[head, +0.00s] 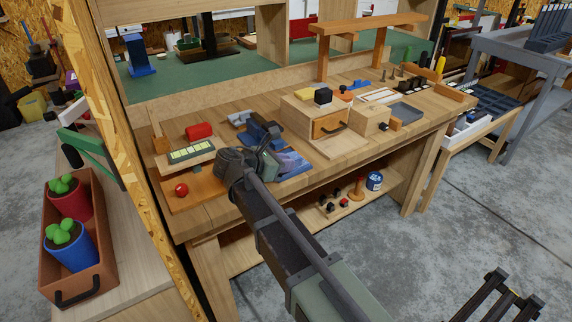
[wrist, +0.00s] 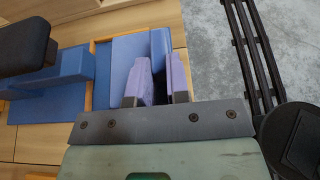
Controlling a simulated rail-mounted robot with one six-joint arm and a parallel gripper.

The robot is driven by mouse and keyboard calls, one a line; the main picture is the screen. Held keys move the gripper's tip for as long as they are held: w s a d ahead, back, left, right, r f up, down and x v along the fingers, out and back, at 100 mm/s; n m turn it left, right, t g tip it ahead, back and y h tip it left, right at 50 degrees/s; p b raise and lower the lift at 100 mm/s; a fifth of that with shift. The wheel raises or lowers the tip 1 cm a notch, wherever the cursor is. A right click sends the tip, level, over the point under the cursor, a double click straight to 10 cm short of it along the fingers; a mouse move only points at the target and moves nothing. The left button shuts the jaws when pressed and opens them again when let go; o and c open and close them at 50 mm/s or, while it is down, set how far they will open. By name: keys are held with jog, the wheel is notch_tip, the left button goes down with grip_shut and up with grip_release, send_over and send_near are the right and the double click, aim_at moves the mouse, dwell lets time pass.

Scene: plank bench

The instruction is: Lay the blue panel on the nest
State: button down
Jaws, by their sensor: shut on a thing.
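My gripper (wrist: 160,82) is over the front of the bench, and its two fingers show in the wrist view. It is shut on a blue piece that I take to be the blue panel (wrist: 160,48), whose upper part shows beyond the fingertips. A flat blue face (wrist: 127,52) lies just left of the fingers, bordered by an orange-brown wooden edge (wrist: 101,85). I cannot tell whether this is the nest or whether the panel touches it. In the head view my wrist partly hides this spot, with blue surfaces (head: 291,163) showing to its right.
Another blue stepped piece (wrist: 75,72) with a dark block stands left of my gripper. A wooden drawer box (head: 327,124) stands to the right. Bare planks show along the front.

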jog(key=shift+w+a+r, duration=0.2)
jog(key=shift+w+a, duration=0.4)
jog(key=shift+w, duration=0.35)
jog(key=shift+w+a, duration=0.2)
jog(key=shift+w, duration=0.05)
jog(key=shift+f, duration=0.2)
